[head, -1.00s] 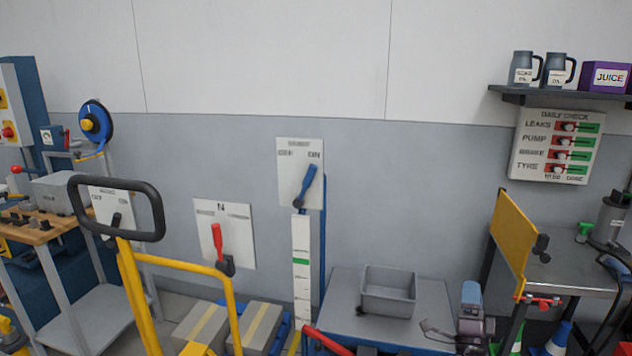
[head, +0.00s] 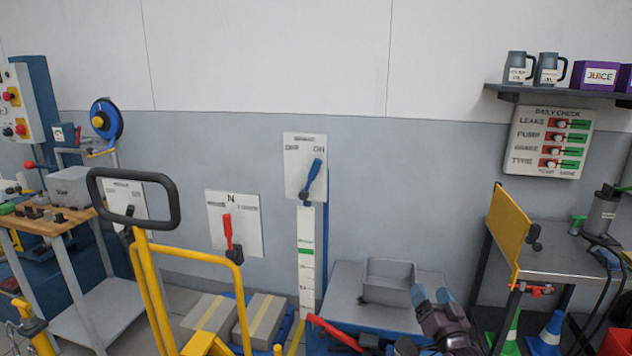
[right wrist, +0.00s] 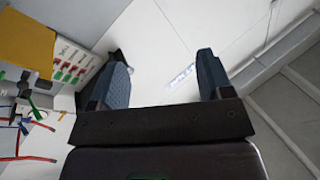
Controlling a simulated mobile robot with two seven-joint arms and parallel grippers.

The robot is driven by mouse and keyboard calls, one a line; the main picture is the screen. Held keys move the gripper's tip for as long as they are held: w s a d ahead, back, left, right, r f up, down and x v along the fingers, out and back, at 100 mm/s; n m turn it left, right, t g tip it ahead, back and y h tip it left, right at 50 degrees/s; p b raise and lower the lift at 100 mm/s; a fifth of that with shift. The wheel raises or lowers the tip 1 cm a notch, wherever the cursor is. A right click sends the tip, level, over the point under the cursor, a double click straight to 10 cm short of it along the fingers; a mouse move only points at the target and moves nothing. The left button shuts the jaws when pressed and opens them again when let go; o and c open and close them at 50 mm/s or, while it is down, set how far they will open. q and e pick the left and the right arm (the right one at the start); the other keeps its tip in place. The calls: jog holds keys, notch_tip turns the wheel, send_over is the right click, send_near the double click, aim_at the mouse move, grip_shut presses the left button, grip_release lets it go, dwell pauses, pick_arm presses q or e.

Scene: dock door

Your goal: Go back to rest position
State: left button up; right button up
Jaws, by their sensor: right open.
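My right gripper (head: 432,295) shows at the lower right of the head view, in front of the blue table and beside the grey bin (head: 388,284). In the right wrist view its two fingers (right wrist: 166,82) stand wide apart with nothing between them, and the wall lies beyond. My left gripper is not in view.
A blue-lever panel (head: 305,167) and a red-lever panel (head: 236,222) are on the wall. A yellow pallet truck handle (head: 133,176) stands at the left. A workbench with a yellow panel (head: 509,232) is at the right, below a shelf (head: 560,97) with mugs.

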jog(key=s+f+n+g+h, duration=0.1)
jog(key=s+f+g, duration=0.2)
jog(key=s, duration=1)
jog(key=s+f+n+g+h, duration=0.1)
jog(key=s+f+g, duration=0.2)
jog(key=s+f, duration=0.6)
jog(key=s+f+n+g+h, duration=0.1)
jog(key=s+f, duration=0.6)
jog(key=s, duration=1.1)
jog(key=d+n+g, duration=0.1)
jog(key=g, duration=0.1)
jog(key=shift+g, duration=0.4)
